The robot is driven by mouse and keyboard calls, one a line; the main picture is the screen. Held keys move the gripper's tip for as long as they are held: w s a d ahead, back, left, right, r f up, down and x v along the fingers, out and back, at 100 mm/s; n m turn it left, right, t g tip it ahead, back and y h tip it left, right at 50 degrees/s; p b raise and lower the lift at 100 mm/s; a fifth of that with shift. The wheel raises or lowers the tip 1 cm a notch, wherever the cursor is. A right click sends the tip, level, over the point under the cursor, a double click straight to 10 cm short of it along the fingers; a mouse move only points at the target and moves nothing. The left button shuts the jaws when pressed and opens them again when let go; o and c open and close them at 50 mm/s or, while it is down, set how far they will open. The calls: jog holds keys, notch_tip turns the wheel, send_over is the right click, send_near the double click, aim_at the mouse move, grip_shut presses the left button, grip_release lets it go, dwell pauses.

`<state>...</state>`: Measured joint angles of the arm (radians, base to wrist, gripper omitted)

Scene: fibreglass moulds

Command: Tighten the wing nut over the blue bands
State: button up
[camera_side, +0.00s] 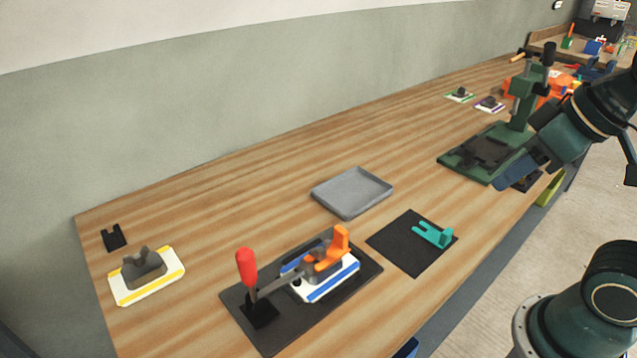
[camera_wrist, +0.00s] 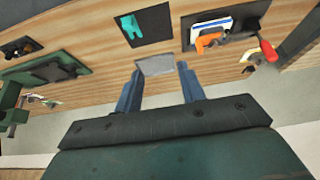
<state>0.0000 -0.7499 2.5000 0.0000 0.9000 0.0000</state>
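The white mould base with blue bands (camera_side: 335,284) sits on a dark mat, with a grey part and an orange L-shaped piece (camera_side: 338,246) on top. A lever with a red handle (camera_side: 246,268) stands at its left end. No wing nut can be made out clearly at this size. In the wrist view, the blue-banded base (camera_wrist: 211,28) and orange piece (camera_wrist: 208,41) are at the upper right. My gripper (camera_wrist: 160,85) shows two blue fingers spread apart with nothing between them. In the side view, my gripper (camera_side: 520,172) is far right of the blue-banded mould, by the green press.
A grey tray (camera_side: 352,204) lies behind the mould. A teal forked piece (camera_side: 433,234) rests on a black mat (camera_side: 390,240). A yellow-banded mould (camera_side: 147,288) and small black block (camera_side: 114,237) are at left. The green press (camera_side: 523,95) stands at right.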

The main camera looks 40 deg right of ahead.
jog(key=shift+o, duration=0.3)
jog(key=n+g+y, duration=0.4)
jog(key=n+g, duration=0.3)
jog(key=n, duration=1.6)
send_over(321, 249)
jog(key=w+d, duration=0.2)
jog(key=d, duration=0.3)
notch_tip(321, 249, down, 8)
jog(key=shift+d, duration=0.15)
jog(key=shift+w, duration=0.1)
jog(key=x, duration=1.3)
jog(key=shift+s+f, duration=0.2)
jog(key=shift+s, duration=0.05)
jog(key=shift+m, duration=0.3)
